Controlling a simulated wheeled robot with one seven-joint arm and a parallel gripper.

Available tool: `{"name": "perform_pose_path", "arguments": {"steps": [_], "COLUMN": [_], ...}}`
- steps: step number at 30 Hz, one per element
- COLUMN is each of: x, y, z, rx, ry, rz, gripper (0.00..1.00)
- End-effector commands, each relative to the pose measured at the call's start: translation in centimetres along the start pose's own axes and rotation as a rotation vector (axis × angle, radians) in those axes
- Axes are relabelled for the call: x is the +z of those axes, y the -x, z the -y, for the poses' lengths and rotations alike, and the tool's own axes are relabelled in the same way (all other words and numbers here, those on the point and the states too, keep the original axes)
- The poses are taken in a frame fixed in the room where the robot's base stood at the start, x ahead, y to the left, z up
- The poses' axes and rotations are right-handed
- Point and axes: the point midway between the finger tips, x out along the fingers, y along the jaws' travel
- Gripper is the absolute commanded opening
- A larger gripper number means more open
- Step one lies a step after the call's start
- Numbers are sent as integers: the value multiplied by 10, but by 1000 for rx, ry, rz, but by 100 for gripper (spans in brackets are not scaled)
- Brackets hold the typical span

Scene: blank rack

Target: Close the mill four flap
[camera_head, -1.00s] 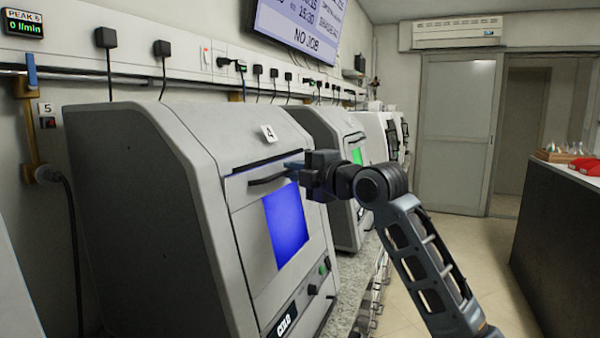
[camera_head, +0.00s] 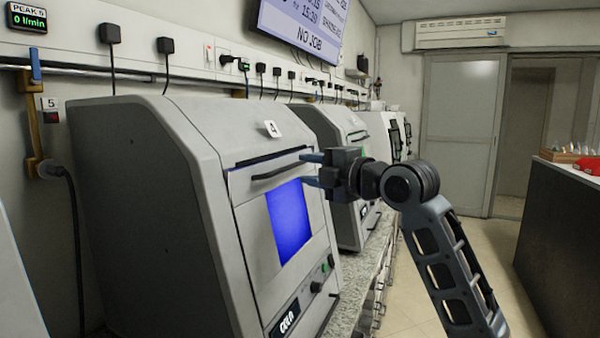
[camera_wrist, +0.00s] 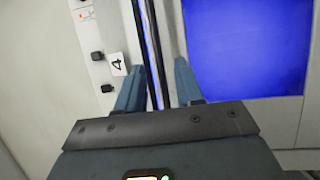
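Mill four (camera_head: 160,190) is the large grey machine with a "4" label (camera_head: 272,129). Its front flap (camera_head: 245,190) carries a dark bar handle (camera_head: 275,171) and a lit blue window (camera_head: 289,222). A dark gap shows along the flap's top edge; how far the flap stands open is hard to tell. My gripper (camera_head: 313,169) is open at the handle's right end, one blue finger above the other. In the wrist view my gripper's fingers (camera_wrist: 157,80) lie on either side of the dark handle and a thin blue-lit strip. I cannot tell whether they touch.
More grey machines (camera_head: 330,150) stand behind mill four along the wall. A granite counter (camera_head: 355,300) runs under them. A dark counter (camera_head: 560,230) stands at the right, with open floor (camera_head: 410,300) between.

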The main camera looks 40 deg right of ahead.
Motion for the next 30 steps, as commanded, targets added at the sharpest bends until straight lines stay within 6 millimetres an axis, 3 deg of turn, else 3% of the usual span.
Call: {"name": "perform_pose_path", "arguments": {"steps": [3, 9, 30], "x": [0, 0, -7], "y": [18, 31, 30], "z": [1, 1, 6], "rx": [3, 0, 11], "ry": [0, 0, -44], "rz": [1, 0, -5], "gripper": [36, 36, 36]}}
